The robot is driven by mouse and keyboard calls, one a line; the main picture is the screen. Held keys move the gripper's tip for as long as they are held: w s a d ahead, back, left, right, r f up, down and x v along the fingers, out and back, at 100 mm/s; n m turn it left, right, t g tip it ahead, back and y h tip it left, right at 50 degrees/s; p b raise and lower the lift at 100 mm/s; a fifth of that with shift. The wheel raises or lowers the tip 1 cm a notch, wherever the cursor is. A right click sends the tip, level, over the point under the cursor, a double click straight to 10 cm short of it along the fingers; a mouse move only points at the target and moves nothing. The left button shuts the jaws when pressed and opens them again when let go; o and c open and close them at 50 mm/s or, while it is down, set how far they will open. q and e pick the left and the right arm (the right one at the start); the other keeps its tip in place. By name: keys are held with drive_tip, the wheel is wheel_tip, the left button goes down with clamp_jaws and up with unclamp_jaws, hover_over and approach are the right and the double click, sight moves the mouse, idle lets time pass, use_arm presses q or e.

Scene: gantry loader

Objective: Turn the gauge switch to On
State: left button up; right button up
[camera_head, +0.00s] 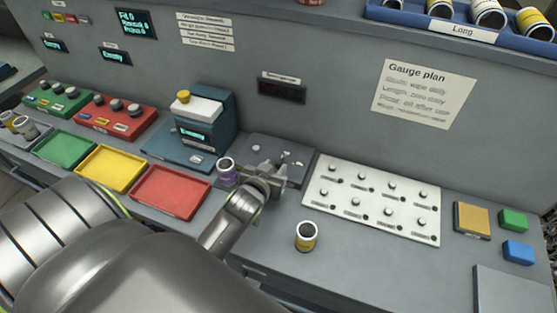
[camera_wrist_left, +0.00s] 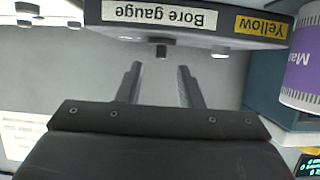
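The bore gauge (camera_head: 258,146) is a dark grey block on the bench. Small light parts show on its top. In the left wrist view its edge (camera_wrist_left: 110,27) carries an upside-down "Bore gauge" label and a yellow "Yellow" label. A small dark stub (camera_wrist_left: 161,50) sticks out below that edge; I cannot tell for sure that it is the gauge switch. My left gripper (camera_head: 277,172) is at the gauge's front edge. In the left wrist view its fingers (camera_wrist_left: 157,75) are apart with nothing between them, and the stub is just beyond the gap. My right gripper is not in view.
A purple-labelled can (camera_head: 226,172) stands close beside my left gripper and shows in the wrist view (camera_wrist_left: 302,70). A yellow-labelled can (camera_head: 306,237) stands in front. A white knob panel (camera_head: 345,185) is to the right, a red tray (camera_head: 172,192) to the left.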

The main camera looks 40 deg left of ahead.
sight(280, 160)
use_arm(q)
drive_tip(key=shift+x, duration=2.1)
clamp_jaws()
